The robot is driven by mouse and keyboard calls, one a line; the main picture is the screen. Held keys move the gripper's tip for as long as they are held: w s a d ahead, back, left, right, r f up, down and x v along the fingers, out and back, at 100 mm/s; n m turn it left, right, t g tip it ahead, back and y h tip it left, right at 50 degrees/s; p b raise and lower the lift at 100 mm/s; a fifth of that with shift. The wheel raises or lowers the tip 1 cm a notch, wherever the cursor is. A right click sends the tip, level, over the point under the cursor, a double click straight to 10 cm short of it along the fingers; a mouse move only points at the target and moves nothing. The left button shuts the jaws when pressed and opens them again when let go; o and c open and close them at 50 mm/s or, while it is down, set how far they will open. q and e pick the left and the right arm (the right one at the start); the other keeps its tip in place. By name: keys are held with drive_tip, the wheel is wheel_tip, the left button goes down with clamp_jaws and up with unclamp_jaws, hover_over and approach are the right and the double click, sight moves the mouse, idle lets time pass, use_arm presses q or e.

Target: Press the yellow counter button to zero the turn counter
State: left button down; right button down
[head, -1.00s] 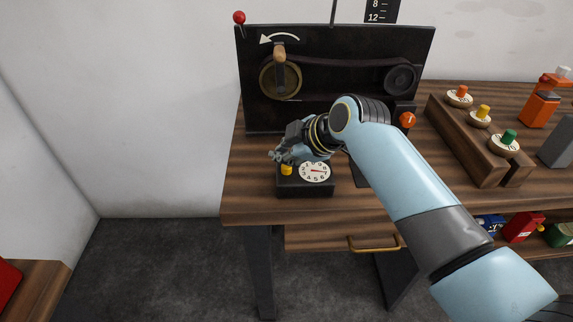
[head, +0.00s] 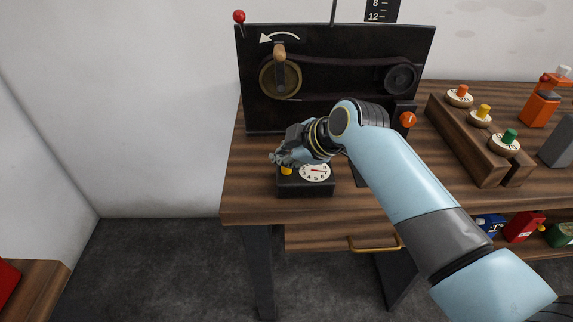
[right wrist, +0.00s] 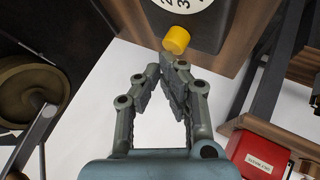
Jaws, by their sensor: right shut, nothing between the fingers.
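The yellow counter button (head: 287,170) sits on the left part of the black counter box (head: 306,188), beside its white dial (head: 315,172). My right gripper (head: 276,157) is shut and empty, with its tips just above the button in the head view. In the right wrist view the yellow button (right wrist: 176,40) shows just beyond the closed fingertips (right wrist: 170,62). I cannot tell whether the tips touch it. The dial (right wrist: 184,12) is partly cut off there. My left gripper is not in view.
Behind the counter stands a black panel (head: 330,60) with a brass crank wheel (head: 281,78) and a belt. An orange knob (head: 407,120) is right of it. A wooden block (head: 480,150) with several coloured pegs stands at the right. The bench's left front is clear.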

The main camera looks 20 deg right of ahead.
sight(284, 167)
drive_tip(key=shift+f+b, duration=0.3)
drive_tip(key=shift+f, duration=0.3)
idle(0.8)
drive_tip(key=shift+r, duration=0.15)
drive_tip(key=shift+r+p, duration=0.85)
drive_tip(key=shift+p, duration=0.1)
wheel_tip(284, 167, up, 5)
drive_tip(key=p, duration=0.5)
drive_tip(key=shift+r, duration=0.1)
